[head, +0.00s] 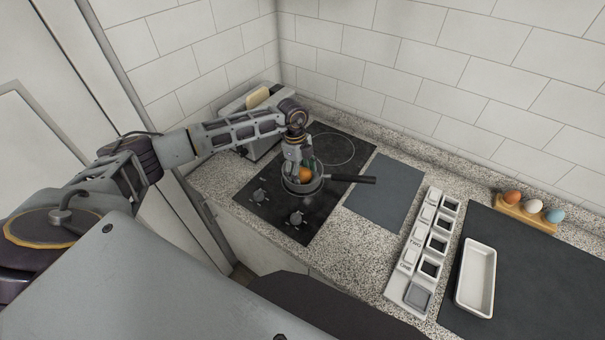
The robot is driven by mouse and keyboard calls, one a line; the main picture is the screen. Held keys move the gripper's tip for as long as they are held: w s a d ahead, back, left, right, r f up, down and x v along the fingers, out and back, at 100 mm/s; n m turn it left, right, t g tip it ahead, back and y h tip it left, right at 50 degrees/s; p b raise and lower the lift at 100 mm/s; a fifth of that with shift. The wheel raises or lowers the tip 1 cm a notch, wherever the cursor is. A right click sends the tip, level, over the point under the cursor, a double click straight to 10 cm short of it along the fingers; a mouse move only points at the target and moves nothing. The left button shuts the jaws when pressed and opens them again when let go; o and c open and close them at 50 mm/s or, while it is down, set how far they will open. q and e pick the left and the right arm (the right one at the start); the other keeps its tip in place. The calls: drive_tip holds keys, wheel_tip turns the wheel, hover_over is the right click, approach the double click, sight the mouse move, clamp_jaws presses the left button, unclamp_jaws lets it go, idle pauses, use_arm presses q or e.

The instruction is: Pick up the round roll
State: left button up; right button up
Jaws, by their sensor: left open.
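The pan's handle points right. My left gripper (297,174) reaches down over the pan from above, right at the left side of the roll. It is open; its fingertips are partly hidden, and I cannot tell whether they touch the roll. My right gripper is not in view.
A toaster (262,140) with bread in it stands behind my left arm. Right of the cooktop (318,218) are a bare grey mat (388,195), a white rack of square compartments (408,290), a white tray (461,280) and an egg holder (525,213) with three eggs.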

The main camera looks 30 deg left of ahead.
sight(302, 170)
use_arm(q)
drive_tip(key=shift+f, duration=0.2)
idle(0.3)
drive_tip(key=c, duration=0.8)
drive_tip(key=shift+r, duration=0.1)
drive_tip(key=shift+r+b, duration=0.95)
drive_tip(key=shift+r, duration=4)
